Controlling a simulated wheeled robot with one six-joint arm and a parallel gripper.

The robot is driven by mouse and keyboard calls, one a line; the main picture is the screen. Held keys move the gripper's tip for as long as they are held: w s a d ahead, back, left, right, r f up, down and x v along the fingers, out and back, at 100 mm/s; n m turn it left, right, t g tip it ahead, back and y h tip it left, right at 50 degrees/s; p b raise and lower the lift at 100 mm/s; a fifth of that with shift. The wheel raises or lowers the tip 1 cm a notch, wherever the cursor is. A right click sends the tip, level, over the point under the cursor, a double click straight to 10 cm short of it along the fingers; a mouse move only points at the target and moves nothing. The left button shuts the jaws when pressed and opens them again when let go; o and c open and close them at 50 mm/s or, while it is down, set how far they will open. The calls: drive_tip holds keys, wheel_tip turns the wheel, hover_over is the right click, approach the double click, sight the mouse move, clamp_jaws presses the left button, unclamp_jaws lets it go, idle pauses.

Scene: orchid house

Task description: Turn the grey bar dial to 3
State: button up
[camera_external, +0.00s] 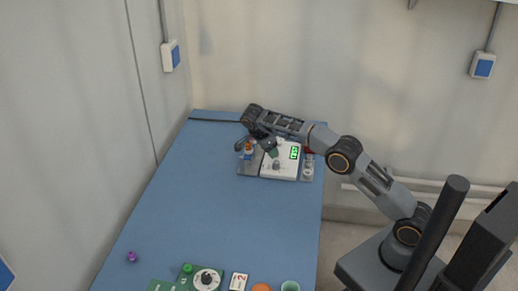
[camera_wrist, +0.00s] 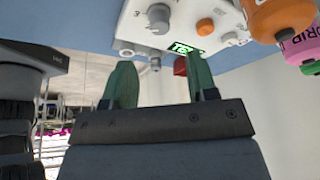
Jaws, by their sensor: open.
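The white panel (camera_external: 267,171) lies at the far end of the blue table, with a grey dial (camera_external: 276,164) and a lit green display (camera_external: 294,153). In the wrist view the grey dial (camera_wrist: 158,16) sits at the top centre on the white panel (camera_wrist: 185,12), left of the display (camera_wrist: 186,47); I cannot read its setting. My gripper (camera_external: 268,148) is over the panel's upper left part. In the wrist view my gripper (camera_wrist: 162,84) is open, its green fingers apart with nothing between them. The dial lies beyond the fingertips, apart from them.
An orange knob (camera_wrist: 205,27) is right of the dial. Orange (camera_wrist: 280,18) and pink (camera_wrist: 302,45) containers hang in at the upper right. A green board with a black dial (camera_external: 207,278) is at the table's near end. The table's middle (camera_external: 225,220) is clear.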

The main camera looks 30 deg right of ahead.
drive_tip(key=p+v, duration=0.2)
drive_tip(key=v, duration=0.3)
drive_tip(key=shift+a+r+p, duration=0.1)
drive_tip(key=shift+r+p, duration=0.2)
drive_tip(key=shift+p, duration=0.05)
